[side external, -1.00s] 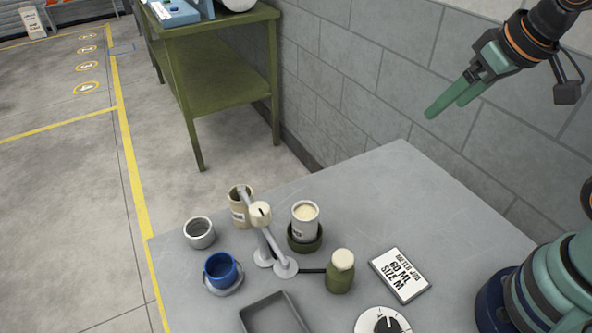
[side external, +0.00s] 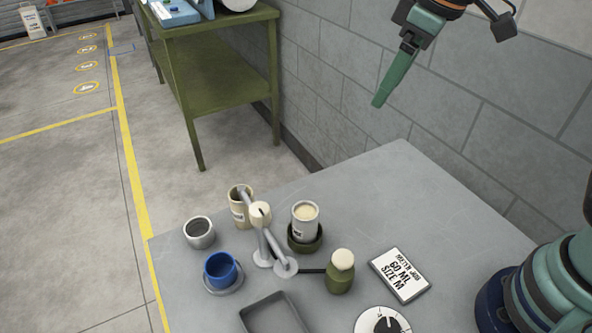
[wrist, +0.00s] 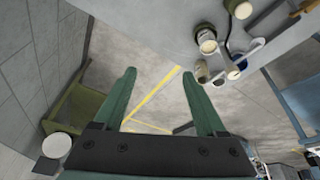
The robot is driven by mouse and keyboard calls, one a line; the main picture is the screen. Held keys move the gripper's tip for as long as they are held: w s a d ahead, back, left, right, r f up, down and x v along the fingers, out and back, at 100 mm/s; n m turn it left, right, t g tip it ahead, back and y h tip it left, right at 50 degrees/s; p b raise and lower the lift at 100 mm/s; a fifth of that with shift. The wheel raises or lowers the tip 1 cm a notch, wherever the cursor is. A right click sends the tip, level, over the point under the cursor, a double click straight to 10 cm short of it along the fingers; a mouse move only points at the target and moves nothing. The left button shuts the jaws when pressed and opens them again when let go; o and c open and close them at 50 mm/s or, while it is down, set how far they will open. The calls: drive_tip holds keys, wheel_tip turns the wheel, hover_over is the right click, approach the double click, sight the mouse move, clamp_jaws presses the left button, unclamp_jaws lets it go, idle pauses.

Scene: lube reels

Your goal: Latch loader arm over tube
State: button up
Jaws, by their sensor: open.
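The grey loader arm (side external: 272,243) stands on round feet on the table, with a cream knob (side external: 260,213). Its far end reaches up to the rim of a tan labelled cup (side external: 237,212). A white labelled tube (side external: 305,219) with a cream top stands upright in a dark green round holder (side external: 304,243), right of the arm; no part of the arm lies over it. My gripper (side external: 378,102) is high above the table's back edge, well away from both. The wrist view shows its fingers (wrist: 159,73) apart and empty, with the tube (wrist: 206,41) off to the upper right.
On the grey table (side external: 410,200) stand a grey cup (side external: 199,240), a blue cup (side external: 220,270), an olive bottle (side external: 340,280), a sign (side external: 400,274), a dial (side external: 384,323) and a tray (side external: 272,299). A block wall (side external: 480,130) runs behind. The table's back right is clear.

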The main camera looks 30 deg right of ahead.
drive_tip(key=w+a+n+g, duration=0.2)
drive_tip(key=a+n, duration=0.3)
drive_tip(key=a, duration=0.6)
drive_tip(key=n+g+h, duration=0.1)
drive_tip(key=n, duration=0.4)
hover_over(259, 208)
wheel_tip(259, 208, down, 4)
wheel_tip(259, 208, down, 12)
drive_tip(key=shift+f, duration=0.1)
clamp_jaws()
